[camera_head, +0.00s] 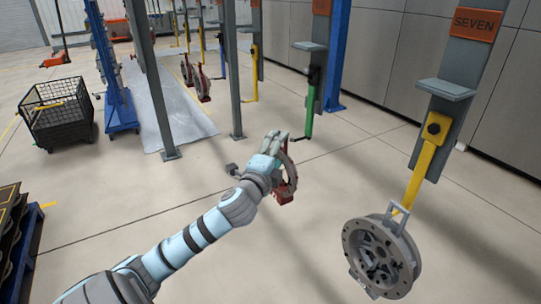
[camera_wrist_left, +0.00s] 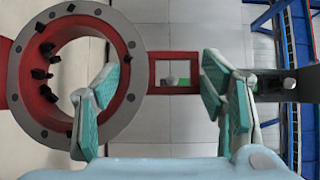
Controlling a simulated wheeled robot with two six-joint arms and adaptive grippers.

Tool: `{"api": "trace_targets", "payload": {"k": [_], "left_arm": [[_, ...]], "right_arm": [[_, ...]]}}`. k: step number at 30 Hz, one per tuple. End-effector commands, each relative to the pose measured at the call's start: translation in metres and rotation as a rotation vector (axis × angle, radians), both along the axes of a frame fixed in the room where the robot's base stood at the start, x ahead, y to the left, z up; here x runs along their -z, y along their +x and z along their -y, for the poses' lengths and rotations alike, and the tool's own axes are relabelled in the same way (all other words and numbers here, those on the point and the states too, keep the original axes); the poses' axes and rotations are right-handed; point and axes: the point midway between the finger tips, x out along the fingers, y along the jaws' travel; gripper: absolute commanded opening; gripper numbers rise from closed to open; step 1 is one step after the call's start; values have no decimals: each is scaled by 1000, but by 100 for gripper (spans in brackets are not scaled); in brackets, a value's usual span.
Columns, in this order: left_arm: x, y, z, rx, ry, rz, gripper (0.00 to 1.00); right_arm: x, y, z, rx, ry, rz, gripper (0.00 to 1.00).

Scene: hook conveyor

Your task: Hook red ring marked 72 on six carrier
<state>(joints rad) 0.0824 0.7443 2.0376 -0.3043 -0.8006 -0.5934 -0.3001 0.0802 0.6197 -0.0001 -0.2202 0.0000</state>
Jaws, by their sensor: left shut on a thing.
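My left gripper (camera_head: 276,148) is shut on a ring (camera_head: 290,178) with a grey flange and red parts, held in the air in the middle of the head view. In the left wrist view the ring (camera_wrist_left: 128,40) has a red inside and a red rectangular loop (camera_wrist_left: 175,54) at its side. The gripper fingers (camera_wrist_left: 160,105) stand on either side of the loop. No number is readable on it. A carrier with a green hook (camera_head: 309,118) stands just behind the ring; its orange sign (camera_head: 322,7) is unreadable. Something green shows through the loop. My right gripper is out of view.
The carrier marked SEVEN (camera_head: 474,24) has a yellow hook (camera_head: 415,180) with a grey ring (camera_head: 381,258) hanging at front right. A blue post (camera_head: 336,60) stands behind the green hook. A black mesh bin (camera_head: 58,115) stands at left. Open floor lies between.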

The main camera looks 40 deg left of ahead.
Motion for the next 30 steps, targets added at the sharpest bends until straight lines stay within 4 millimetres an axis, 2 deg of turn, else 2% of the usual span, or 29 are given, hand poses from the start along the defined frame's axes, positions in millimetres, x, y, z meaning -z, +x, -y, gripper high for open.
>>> {"api": "trace_targets", "payload": {"k": [18, 30], "left_arm": [[2, 48, 15, 3, -1, 5, 3], [13, 58, 18, 2, 1, 4, 3]], "right_arm": [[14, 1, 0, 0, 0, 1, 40], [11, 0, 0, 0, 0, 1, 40]]}}
